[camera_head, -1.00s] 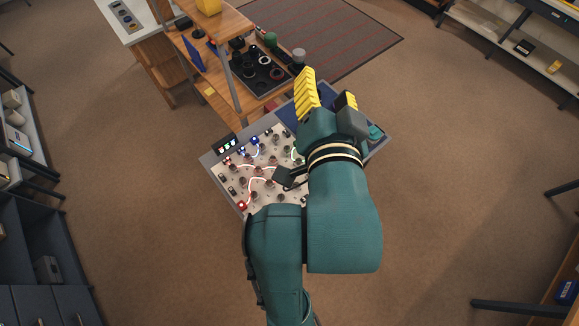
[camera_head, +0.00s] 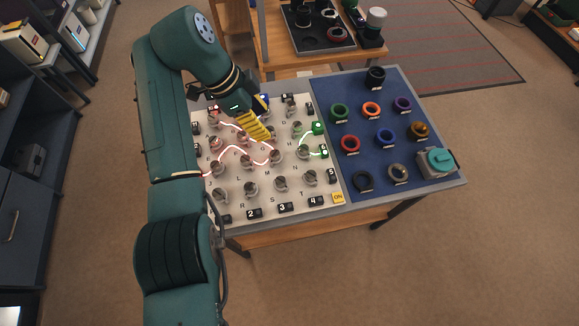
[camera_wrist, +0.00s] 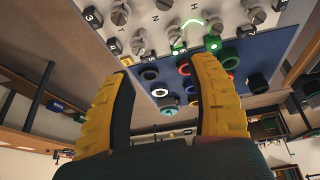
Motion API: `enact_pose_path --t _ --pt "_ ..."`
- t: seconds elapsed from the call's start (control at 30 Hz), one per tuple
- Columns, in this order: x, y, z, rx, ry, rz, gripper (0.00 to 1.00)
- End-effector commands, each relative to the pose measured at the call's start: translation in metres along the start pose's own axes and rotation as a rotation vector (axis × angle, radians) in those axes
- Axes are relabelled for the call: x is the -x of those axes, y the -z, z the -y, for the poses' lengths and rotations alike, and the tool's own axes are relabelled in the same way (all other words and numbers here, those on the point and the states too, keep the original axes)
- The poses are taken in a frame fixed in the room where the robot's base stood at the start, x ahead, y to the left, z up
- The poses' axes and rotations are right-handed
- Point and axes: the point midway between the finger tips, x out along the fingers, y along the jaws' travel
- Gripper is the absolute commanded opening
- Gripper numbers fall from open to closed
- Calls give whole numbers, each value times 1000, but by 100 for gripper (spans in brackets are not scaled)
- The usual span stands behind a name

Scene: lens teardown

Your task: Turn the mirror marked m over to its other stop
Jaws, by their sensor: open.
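The mirror marked m appears to be the small grey knob (camera_head: 275,157) just above and right of the letter M on the white board (camera_head: 228,202). A glowing red line runs up to it from the left. My gripper (camera_head: 268,136) hangs over the upper middle of the board, its yellow fingers a little above and left of that knob in the picture. Its height over the board is hard to judge. In the wrist view my gripper (camera_wrist: 168,45) has its two yellow fingers wide apart with nothing between them. I cannot single out the m knob there.
Several similar knobs stand close around on the board. Green blocks (camera_head: 318,128) and a yellow ON button (camera_head: 338,198) sit at its right side. A blue mat (camera_head: 325,95) with several coloured rings and a teal device (camera_head: 437,162) lies to the right.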

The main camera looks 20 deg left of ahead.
Motion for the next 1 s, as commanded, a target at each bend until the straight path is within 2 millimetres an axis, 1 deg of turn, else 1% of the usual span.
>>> enact_pose_path --t 0.03,0.1,0.23,0.33,0.47,0.5,0.8,0.9,1.0 --pt "-10 -20 7 13 33 2 58" --pt "-8 -32 11 28 52 3 58" --pt "-9 -40 12 41 58 3 58" --pt "-19 -39 12 41 56 3 58" --pt "-48 -40 13 41 53 3 58" --pt "-58 -40 14 41 53 3 58" --pt "-131 -40 17 41 54 3 58" --pt "-150 -40 19 41 55 3 58" --pt "-162 -39 20 41 56 3 58"
